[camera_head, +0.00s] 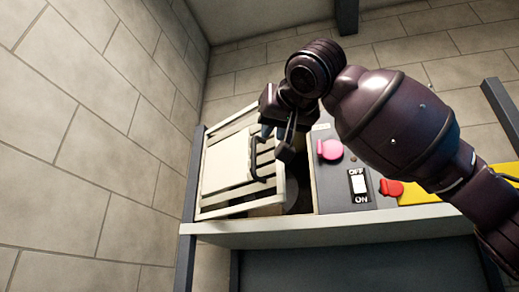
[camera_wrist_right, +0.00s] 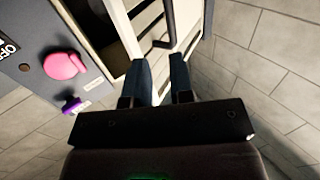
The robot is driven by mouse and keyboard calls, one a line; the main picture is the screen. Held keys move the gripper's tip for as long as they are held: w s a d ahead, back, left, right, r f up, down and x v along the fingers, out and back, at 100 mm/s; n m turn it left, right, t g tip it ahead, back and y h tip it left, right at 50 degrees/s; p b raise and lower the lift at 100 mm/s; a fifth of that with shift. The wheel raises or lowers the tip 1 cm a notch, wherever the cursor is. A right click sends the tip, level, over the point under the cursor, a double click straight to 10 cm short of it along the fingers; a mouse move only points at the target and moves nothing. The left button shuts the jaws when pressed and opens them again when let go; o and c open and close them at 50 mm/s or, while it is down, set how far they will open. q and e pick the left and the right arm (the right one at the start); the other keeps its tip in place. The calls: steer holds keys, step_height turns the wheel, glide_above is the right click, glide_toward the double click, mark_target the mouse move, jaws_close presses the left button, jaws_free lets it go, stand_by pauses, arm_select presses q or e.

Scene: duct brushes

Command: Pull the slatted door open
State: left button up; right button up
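The slatted door (camera_head: 210,190) is a pale frame with slats and a light flat plate (camera_head: 227,162), at the left end of the bench. A dark gap shows between its right edge and the grey control panel, so it looks ajar. Its black bar handle (camera_head: 262,165) is on the right side; it also shows in the right wrist view (camera_wrist_right: 168,30). My right gripper (camera_head: 273,143) is beside the handle's upper part in the head view. In the wrist view its fingers (camera_wrist_right: 163,65) are apart, with the handle just beyond the tips. I see no grasp. My left gripper is out of view.
The grey control panel (camera_head: 335,185) stands right of the door, with a pink knob (camera_head: 330,149), an OFF/ON switch (camera_head: 359,184) and a red knob (camera_head: 391,188). A purple knob (camera_wrist_right: 71,104) shows in the wrist view. A tiled wall (camera_head: 85,130) is close on the left.

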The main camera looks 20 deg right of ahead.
mark_target(260, 150)
steer(key=w+p, duration=0.2)
steer(key=w, duration=0.5)
steer(key=shift+d+r, duration=0.25)
steer(key=shift+d, duration=0.1)
steer(key=shift+w+d, duration=0.1)
steer(key=shift+w, duration=0.2)
steer(key=w, duration=0.1)
steer(key=a, duration=0.1)
steer(key=w, duration=0.1)
steer(key=shift+w+a+f+p, duration=0.15)
steer(key=shift+w+f+p, duration=0.15)
steer(key=shift+w+f, duration=0.05)
steer(key=shift+s+d+r, duration=0.15)
steer(key=shift+s+d, duration=0.15)
steer(key=shift+s, duration=0.2)
steer(key=shift+w+a, duration=0.1)
steer(key=shift+w, duration=0.05)
jaws_close()
